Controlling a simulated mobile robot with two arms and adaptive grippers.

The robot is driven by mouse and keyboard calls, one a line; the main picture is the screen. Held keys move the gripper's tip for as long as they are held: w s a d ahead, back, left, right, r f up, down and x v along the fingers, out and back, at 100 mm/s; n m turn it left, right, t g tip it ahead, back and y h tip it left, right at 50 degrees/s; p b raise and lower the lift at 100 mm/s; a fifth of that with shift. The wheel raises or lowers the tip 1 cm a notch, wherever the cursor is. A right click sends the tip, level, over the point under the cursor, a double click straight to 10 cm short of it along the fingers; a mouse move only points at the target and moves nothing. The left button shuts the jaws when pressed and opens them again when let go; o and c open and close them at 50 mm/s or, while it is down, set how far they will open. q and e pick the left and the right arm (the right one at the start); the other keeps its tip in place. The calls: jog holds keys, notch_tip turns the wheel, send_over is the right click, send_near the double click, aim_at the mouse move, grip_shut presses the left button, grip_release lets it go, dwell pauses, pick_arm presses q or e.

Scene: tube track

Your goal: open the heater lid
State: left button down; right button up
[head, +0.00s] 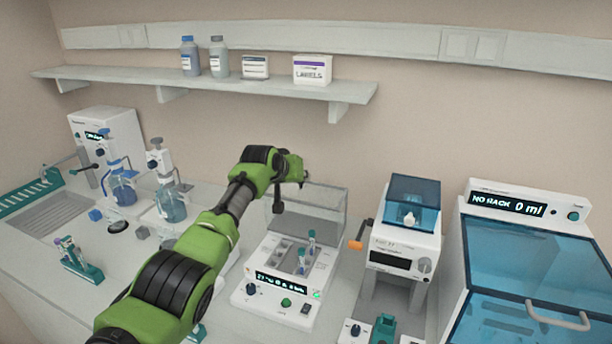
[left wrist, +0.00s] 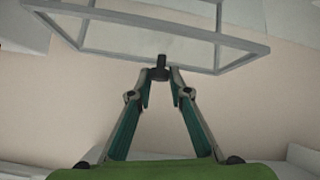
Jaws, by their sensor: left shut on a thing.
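The heater (head: 268,293) is a white unit in the middle of the bench with a lit display and a green button. Its clear grey-framed lid (head: 332,203) stands raised at the back of the heater. The lid also fills the top of the left wrist view (left wrist: 225,41). My left arm reaches across to the lid's top edge. My left gripper (left wrist: 160,84) is shut on the dark lid knob (left wrist: 160,73). In the head view my wrist partly hides this contact. My right gripper is not in view.
Tubes with teal caps (head: 311,237) stand in the heater's block. A white device with a blue cover (head: 413,193) and a large blue-lidded machine (head: 545,262) stand to the right. Bottles (head: 172,204) and a tube rack (head: 82,262) are left. A shelf (head: 215,88) runs above.

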pick_arm(q)
jog(key=shift+w+d+r, duration=0.25)
jog(key=shift+w, duration=0.1)
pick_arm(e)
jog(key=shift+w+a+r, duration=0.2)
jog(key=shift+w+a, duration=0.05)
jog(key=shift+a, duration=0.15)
